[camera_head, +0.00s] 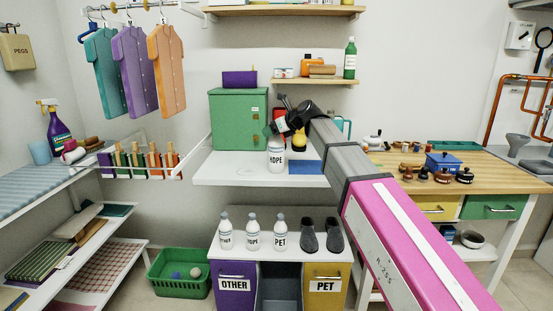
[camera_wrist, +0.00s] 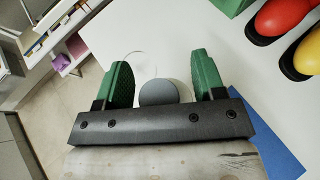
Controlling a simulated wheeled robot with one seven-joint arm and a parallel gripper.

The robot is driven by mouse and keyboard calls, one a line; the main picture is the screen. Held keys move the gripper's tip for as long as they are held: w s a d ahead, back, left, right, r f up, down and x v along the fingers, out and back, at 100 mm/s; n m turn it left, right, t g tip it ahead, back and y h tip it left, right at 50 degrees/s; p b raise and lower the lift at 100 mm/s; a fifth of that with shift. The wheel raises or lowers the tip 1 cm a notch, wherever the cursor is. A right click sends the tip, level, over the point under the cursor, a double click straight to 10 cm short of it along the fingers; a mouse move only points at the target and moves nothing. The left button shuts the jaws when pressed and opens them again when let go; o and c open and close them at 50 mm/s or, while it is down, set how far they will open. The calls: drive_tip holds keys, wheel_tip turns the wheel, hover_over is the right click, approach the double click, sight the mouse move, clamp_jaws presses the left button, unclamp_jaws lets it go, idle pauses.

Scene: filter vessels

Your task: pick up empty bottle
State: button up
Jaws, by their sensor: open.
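A white bottle with a black label that looks like "HDPE" (camera_head: 276,157) stands upright on the white shelf (camera_head: 225,175), just below my gripper in the head view. In the wrist view its round grey cap (camera_wrist: 158,93) shows between the two green fingers of my gripper (camera_wrist: 160,80). The fingers are apart, with a gap on each side of the cap. I cannot tell how far above the cap they are. The bottle's body is mostly hidden in the wrist view. Three similar labelled bottles (camera_head: 252,234) stand on the lower cabinet top.
A green box (camera_head: 239,120) stands at the shelf's back left. Red (camera_wrist: 283,15) and yellow (camera_wrist: 307,55) objects are close by at upper right in the wrist view. The shelf's left part is clear.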

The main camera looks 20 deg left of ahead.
drive_tip(key=shift+c, duration=0.3)
clamp_jaws()
